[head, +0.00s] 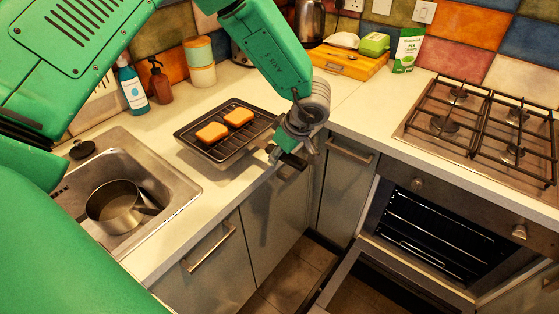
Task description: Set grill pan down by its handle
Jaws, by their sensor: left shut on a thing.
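The dark grill pan (191,141) is over the counter between the sink and the corner, with two orange-topped blocks (212,132) on its ridged surface. It looks about level; I cannot tell whether its underside touches the counter. My left gripper (284,152) is at the pan's right side, near the counter's front edge, shut on the pan's handle. The handle is mostly hidden by the gripper. My right gripper is not in view.
A sink (165,185) with a saucepan (117,207) lies to the left. Soap bottles (160,82) and canisters (201,73) stand behind. A hob (484,127) is at right, above an oven with its door open (380,285). The counter (345,110) right of the gripper is clear.

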